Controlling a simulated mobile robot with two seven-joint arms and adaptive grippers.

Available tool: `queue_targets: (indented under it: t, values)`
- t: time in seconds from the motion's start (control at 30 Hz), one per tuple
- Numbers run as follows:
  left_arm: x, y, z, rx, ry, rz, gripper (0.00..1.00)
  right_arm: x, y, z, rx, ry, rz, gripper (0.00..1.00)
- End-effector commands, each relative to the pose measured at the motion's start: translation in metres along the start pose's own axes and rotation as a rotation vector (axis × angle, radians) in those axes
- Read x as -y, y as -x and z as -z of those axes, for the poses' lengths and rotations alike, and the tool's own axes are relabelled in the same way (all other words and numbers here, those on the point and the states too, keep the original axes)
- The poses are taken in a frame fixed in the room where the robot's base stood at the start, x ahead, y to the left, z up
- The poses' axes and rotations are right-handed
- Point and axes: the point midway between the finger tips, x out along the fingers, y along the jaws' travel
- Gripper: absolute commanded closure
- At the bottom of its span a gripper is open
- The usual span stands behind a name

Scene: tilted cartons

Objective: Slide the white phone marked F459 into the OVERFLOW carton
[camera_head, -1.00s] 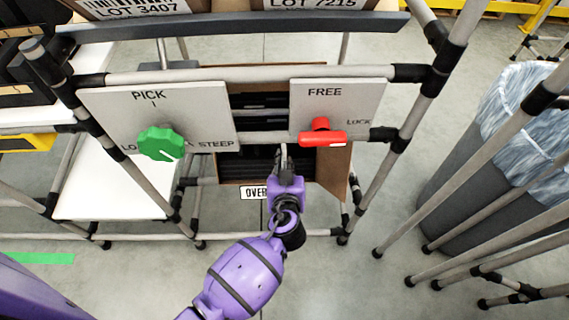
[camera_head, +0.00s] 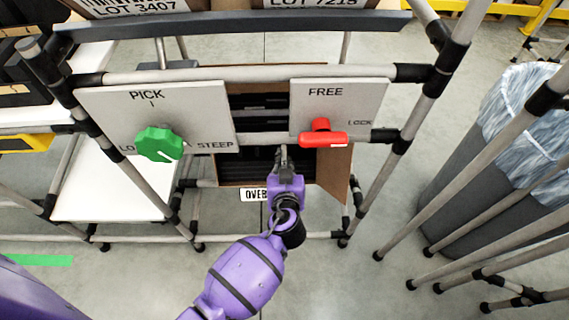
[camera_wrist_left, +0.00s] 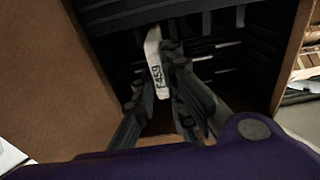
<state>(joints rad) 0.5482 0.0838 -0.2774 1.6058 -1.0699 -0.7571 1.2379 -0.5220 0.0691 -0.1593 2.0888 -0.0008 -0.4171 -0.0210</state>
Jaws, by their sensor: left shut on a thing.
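The white phone marked F459 (camera_wrist_left: 157,62) shows in the left wrist view. My left gripper (camera_wrist_left: 160,88) is shut on it, with dark fingers on either side. The phone points into the OVERFLOW carton (camera_wrist_left: 45,85), a brown open carton with black slotted dividers inside. Whether the phone's far end is within a slot I cannot tell. In the head view my left gripper (camera_head: 283,155) reaches into the mouth of the carton (camera_head: 333,178), below the panels, and the phone is hidden. My right gripper is not in view.
A panel with a green knob (camera_head: 160,144) is at left, and one with a red handle (camera_head: 323,137) is just above right of my gripper. Frame tubes surround the carton. A lined grey bin (camera_head: 470,175) stands at right.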

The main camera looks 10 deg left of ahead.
Motion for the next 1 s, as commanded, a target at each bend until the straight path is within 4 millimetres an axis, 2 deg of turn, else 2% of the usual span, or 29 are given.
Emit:
queue_targets:
  t: [0.87, 0.9, 1.0]
  values:
    - [-0.0003, -0.0031, 0.0007, -0.002, 0.000, -0.001, 1.00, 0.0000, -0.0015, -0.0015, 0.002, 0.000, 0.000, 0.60]
    - [-0.0002, -0.0031, 0.0007, -0.001, 0.000, -0.001, 0.83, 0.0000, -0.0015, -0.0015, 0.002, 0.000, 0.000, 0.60]
    - [-0.0002, -0.0031, 0.0005, -0.001, 0.000, -0.001, 0.70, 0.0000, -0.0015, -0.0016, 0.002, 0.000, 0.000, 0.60]
